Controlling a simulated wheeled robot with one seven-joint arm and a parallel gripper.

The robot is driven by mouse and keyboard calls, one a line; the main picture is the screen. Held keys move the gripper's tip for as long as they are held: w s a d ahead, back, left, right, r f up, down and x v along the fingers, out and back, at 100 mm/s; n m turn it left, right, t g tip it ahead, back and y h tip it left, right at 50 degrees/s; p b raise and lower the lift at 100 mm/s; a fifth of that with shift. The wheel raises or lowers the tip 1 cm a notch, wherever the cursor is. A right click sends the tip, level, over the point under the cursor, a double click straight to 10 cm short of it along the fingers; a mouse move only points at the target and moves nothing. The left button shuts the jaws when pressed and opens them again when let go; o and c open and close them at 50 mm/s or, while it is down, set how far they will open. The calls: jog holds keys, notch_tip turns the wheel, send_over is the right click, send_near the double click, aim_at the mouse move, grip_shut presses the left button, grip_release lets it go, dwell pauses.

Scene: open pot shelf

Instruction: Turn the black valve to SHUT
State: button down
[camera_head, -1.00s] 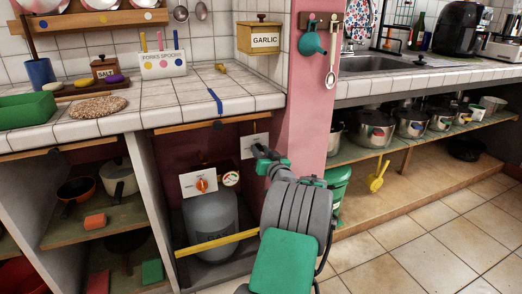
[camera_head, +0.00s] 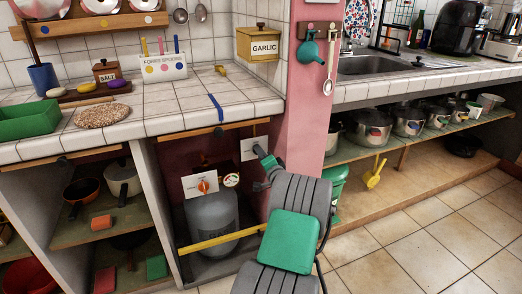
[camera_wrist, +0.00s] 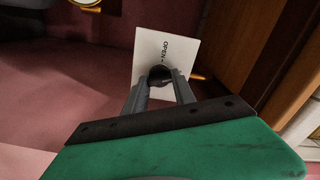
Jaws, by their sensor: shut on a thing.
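The black valve (camera_wrist: 160,73) is a small dark knob on a white plate (camera_wrist: 150,52) marked OPEN; the plate looks tilted in the wrist view. No SHUT mark shows; the lower part of the plate is hidden by my fingers. My gripper (camera_wrist: 160,84) has its two grey fingers on either side of the knob and is shut on it. In the head view the plate (camera_head: 249,150) is on the dark red niche wall beside the pink pillar. My gripper (camera_head: 261,151) covers the valve there.
An orange valve (camera_head: 203,186) on another white plate and a round gauge (camera_head: 231,180) are left of my gripper, above a grey gas cylinder (camera_head: 212,222). A yellow bar (camera_head: 215,241) crosses the niche front. The pink pillar (camera_head: 303,110) stands close on the right.

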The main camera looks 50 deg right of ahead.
jog(key=m+p, duration=0.2)
jog(key=m, duration=0.2)
jog(key=shift+m+p, duration=0.3)
jog(key=shift+p, duration=0.05)
dwell(0.4)
jog(key=c, duration=1.3)
grip_release()
jog(key=shift+s+d, duration=0.1)
jog(key=shift+o, duration=1.3)
jog(key=p+v, duration=0.1)
jog(key=v, duration=0.6)
jog(key=shift+s+a, duration=0.3)
